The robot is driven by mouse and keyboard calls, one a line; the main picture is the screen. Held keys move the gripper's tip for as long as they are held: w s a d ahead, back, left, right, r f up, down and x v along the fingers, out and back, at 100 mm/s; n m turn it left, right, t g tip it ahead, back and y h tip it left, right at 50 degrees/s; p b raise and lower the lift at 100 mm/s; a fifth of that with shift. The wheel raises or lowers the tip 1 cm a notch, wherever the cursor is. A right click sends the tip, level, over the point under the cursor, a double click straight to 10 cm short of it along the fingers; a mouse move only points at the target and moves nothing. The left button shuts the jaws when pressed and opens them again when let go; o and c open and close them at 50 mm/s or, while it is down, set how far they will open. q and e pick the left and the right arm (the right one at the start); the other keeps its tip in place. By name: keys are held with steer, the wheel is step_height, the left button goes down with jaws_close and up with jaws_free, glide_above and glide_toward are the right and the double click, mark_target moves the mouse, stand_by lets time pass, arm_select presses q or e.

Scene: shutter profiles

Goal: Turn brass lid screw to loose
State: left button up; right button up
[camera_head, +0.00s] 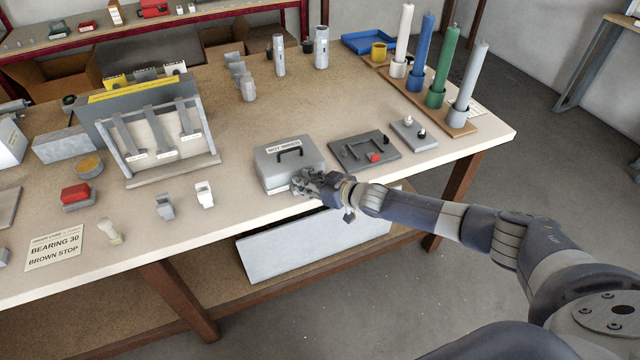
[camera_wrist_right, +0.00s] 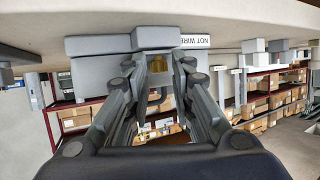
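A grey metal box (camera_head: 287,163) with a black handle and a white label stands near the table's front edge. My right gripper (camera_head: 308,182) is at the lower right of its front face. In the right wrist view, a small brass piece, apparently the lid screw (camera_wrist_right: 157,65), shows between the fingertips of my right gripper (camera_wrist_right: 158,72), against the grey box (camera_wrist_right: 95,46). The fingers flank it closely; whether they touch it is unclear. In the head view the gripper hides the screw. My left gripper is not in view.
A dark plate (camera_head: 365,150) with a red piece lies right of the box, then a small grey block (camera_head: 414,135). Several candles stand on a wooden strip (camera_head: 461,124) at the right. Small white (camera_head: 204,195) and grey clips stand left of the box.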

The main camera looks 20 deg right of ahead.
steer(key=v, duration=1.1)
steer(key=shift+s+d+r, duration=0.15)
steer(key=shift+s, duration=0.15)
